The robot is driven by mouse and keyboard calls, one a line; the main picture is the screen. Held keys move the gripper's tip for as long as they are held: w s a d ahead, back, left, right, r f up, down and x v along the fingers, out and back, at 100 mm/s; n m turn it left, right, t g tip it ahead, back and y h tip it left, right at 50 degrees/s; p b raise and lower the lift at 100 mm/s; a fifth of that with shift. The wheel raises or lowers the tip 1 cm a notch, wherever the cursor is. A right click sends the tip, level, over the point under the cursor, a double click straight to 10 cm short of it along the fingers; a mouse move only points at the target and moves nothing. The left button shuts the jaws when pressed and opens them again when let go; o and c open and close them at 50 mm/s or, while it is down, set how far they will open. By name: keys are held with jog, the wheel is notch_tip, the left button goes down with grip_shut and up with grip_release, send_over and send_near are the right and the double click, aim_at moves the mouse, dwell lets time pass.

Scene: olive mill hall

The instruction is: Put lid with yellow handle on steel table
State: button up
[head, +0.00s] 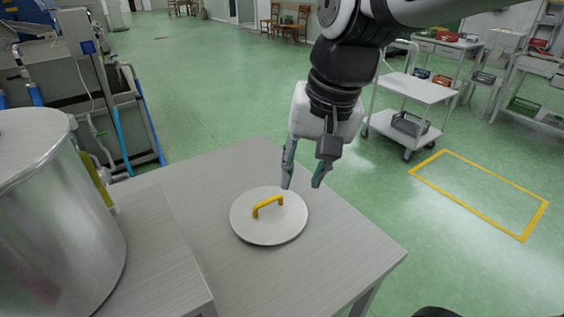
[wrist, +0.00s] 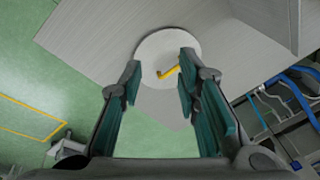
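The lid (head: 268,228) is a round pale grey disc with a yellow handle (head: 267,203) standing up from its middle. It lies flat on the steel table (head: 345,250), near the table's middle. The lid (wrist: 152,46) also shows in the wrist view, with its yellow handle (wrist: 168,72) between and beyond my fingertips. My gripper (head: 305,182) is above the table, up and to the right of the handle in the head view. Its fingers are apart with nothing between them. In the wrist view my gripper (wrist: 160,78) is also open and not touching the lid.
A large steel drum (head: 65,210) stands at the left on a raised grey surface beside the table. A white trolley (head: 418,88) with a dark crate stands behind to the right. Green floor with a yellow marked rectangle (head: 480,192) is clear at the right.

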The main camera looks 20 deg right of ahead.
jog(key=s+n+t+h, duration=0.1)
jog(key=s+n, duration=0.4)
jog(key=s, duration=0.4)
jog(key=shift+s+d+f+t, duration=0.25)
jog(key=shift+t, duration=0.05)
